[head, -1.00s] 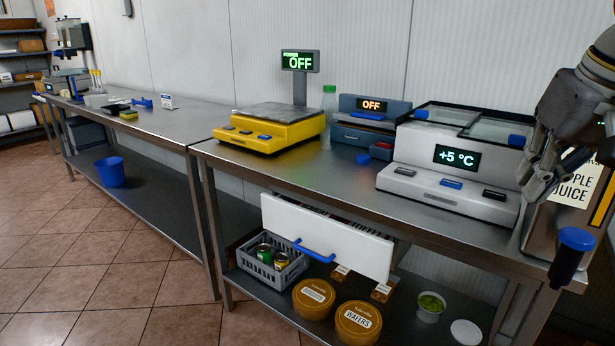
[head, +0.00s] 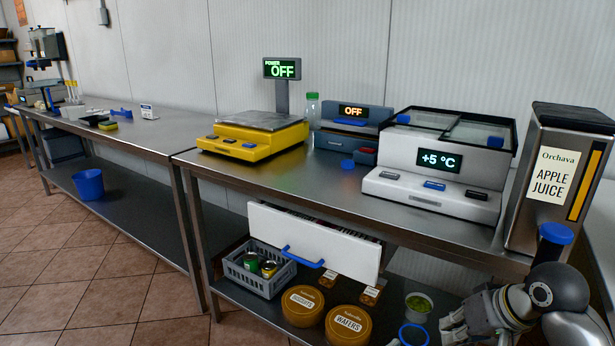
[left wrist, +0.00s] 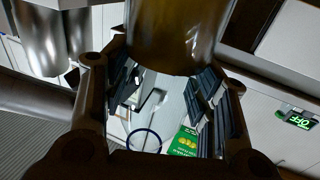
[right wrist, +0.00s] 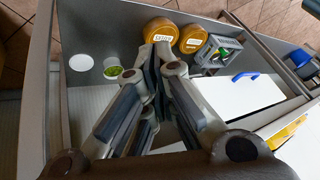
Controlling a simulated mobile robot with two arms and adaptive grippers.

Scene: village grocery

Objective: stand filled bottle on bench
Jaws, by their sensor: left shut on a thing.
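In the left wrist view, my left gripper (left wrist: 163,95) is shut on the bottle (left wrist: 175,35), which shows a wide amber body at the top of that view. The base of the bottle is out of frame. In the head view, a blue ring (head: 414,334), apparently the bottle's mouth, shows at the bottom edge; my left gripper is not visible there. My right gripper (head: 462,325) is low at the front right, and in the right wrist view its fingertips (right wrist: 157,55) come together with nothing seen between them. The steel bench (head: 300,185) runs across the scene.
The front middle is bare. A white drawer (head: 312,243) is open below.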

